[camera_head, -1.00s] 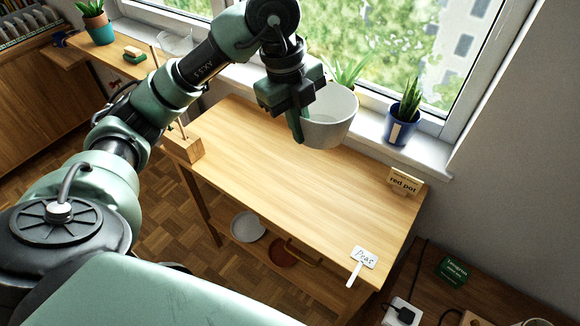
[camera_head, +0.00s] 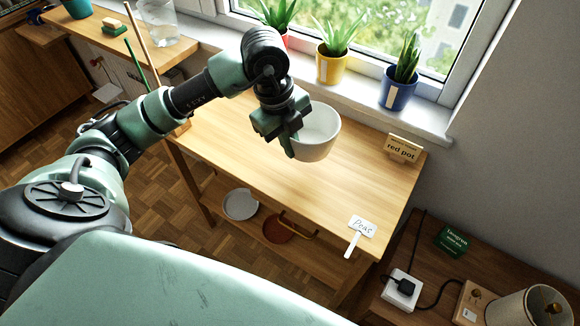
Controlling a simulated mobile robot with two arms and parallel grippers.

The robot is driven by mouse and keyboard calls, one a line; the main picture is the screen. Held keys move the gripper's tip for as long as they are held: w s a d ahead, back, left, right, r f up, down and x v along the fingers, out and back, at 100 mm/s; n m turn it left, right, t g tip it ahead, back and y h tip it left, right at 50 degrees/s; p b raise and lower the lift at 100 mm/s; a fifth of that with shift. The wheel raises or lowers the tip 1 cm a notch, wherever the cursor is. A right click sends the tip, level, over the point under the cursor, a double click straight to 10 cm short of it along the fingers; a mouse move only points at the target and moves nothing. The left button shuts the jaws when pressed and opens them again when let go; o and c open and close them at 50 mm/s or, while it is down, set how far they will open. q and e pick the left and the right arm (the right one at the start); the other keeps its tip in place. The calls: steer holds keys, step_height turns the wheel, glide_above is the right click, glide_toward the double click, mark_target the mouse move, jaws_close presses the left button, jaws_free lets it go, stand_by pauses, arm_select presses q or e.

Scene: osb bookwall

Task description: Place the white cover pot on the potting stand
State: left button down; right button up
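The white cover pot (camera_head: 318,142) is upright, with its open top facing up. My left gripper (camera_head: 290,140) is shut on the left side of its rim and wall, hiding part of it. The pot is over the potting stand (camera_head: 345,195), a light wooden table with a lower shelf, towards the back middle of its top. I cannot tell whether the pot's base touches the wood. My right gripper is not in view.
Potted plants in yellow (camera_head: 332,68) and blue (camera_head: 398,93) pots line the windowsill. The top's middle and front are clear.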

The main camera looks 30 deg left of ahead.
arm_select(q)
step_height(320, 180, down, 9)
stand_by(0.4)
steer(key=shift+f, duration=0.15)
steer(key=c, duration=1.6)
jaws_free()
steer(key=shift+r, duration=0.2)
steer(key=r, duration=0.4)
steer(key=s+a+r, duration=0.1)
steer(key=r, duration=0.6)
steer(key=shift+s+a+r+b, duration=0.3)
steer(key=shift+b, duration=0.05)
steer(key=shift+f, duration=0.1)
